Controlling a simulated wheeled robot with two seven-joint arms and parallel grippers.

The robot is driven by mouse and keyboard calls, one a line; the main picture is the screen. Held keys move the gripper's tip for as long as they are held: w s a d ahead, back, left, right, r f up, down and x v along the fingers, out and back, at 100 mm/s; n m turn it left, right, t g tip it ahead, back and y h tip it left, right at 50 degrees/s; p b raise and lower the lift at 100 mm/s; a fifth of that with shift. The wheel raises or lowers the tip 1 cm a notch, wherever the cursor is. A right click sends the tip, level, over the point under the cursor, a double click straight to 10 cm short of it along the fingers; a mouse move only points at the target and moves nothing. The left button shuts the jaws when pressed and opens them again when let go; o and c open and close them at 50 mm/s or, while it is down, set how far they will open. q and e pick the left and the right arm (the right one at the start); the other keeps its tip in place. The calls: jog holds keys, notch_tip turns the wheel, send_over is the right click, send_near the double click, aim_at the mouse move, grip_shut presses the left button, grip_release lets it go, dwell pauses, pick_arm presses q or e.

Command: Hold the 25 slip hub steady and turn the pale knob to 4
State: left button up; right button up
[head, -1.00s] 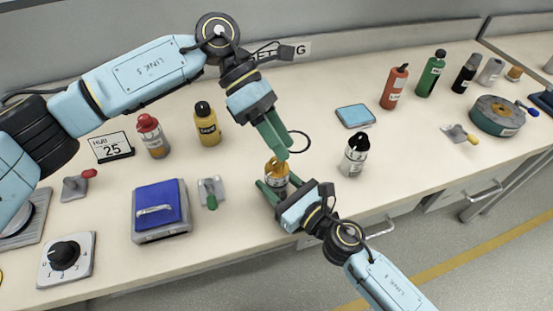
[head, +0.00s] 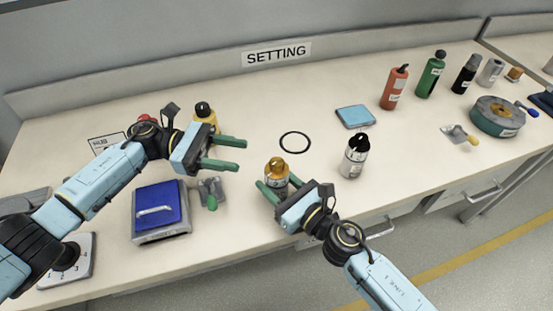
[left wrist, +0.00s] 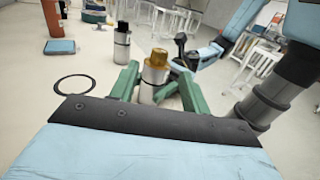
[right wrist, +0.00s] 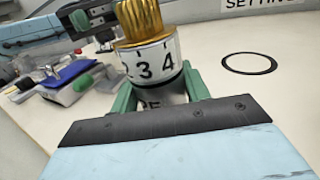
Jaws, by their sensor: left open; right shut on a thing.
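A small upright hub with a ribbed gold knob (head: 277,166) stands near the bench's front edge. Its white number band (right wrist: 150,65) shows 2, 3 and 4 in the right wrist view; any index mark is unclear. My right gripper (head: 281,186) is shut around the hub's body below the band. My left gripper (head: 241,155) is open and empty, left of the hub, its fingers pointing right towards it and apart from it. In the left wrist view the gold knob (left wrist: 157,57) shows beyond and between the open fingers. A HUB card (head: 106,142) is partly hidden by my left arm.
A black-topped bottle (head: 355,156) stands right of the hub, and a black ring (head: 295,142) lies flat behind it. A blue-lidded box (head: 160,208) and a green-handled clamp (head: 211,195) lie left. A SETTING sign (head: 276,54) is on the back wall.

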aim_at(276, 161)
pick_arm(q)
jog(key=x, duration=1)
jog(key=shift+a, duration=0.1)
jog(key=c, duration=1)
